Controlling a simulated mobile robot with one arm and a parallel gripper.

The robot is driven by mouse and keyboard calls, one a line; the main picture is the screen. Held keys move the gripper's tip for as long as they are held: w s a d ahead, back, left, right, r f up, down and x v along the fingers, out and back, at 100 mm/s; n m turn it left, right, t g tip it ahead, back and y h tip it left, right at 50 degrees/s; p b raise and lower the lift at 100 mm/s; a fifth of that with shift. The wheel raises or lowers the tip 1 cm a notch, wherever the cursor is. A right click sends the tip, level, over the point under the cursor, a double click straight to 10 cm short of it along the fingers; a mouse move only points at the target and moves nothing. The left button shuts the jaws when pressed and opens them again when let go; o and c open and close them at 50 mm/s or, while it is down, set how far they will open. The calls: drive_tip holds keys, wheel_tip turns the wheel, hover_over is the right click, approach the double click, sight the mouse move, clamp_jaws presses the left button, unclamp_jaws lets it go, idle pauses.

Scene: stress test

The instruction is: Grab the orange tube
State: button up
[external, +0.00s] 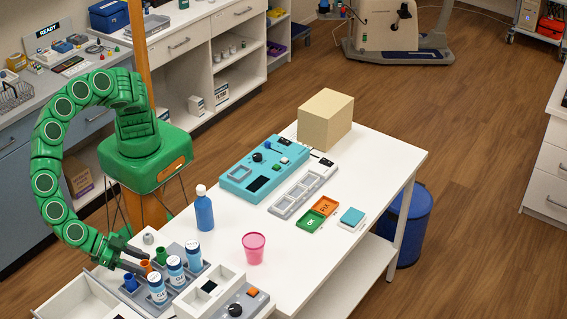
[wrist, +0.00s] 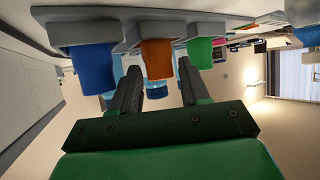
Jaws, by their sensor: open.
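The orange tube (external: 146,266) stands in the grey rack (external: 207,270) on the white table, partly hidden by my fingers. It also shows in the wrist view (wrist: 157,58), which appears upside down. My gripper (external: 137,260) is open at the rack, with its fingers pointing at the tube. In the wrist view my gripper (wrist: 160,73) has one fingertip toward each side of the orange tube. I cannot tell whether either finger touches it. The blue tube (wrist: 85,68) and the green tube (wrist: 200,53) stand on either side of it.
White-capped blue bottles (external: 175,269) stand in the rack close to the tubes. A taller blue bottle (external: 204,212) and a pink cup (external: 254,247) stand farther along the table. A small grey round object (external: 148,238) lies by the rack.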

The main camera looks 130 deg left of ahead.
drive_tip(key=shift+x, duration=1.1)
drive_tip(key=shift+c, duration=0.3)
drive_tip(key=c, duration=0.7)
drive_tip(key=shift+r, duration=0.2)
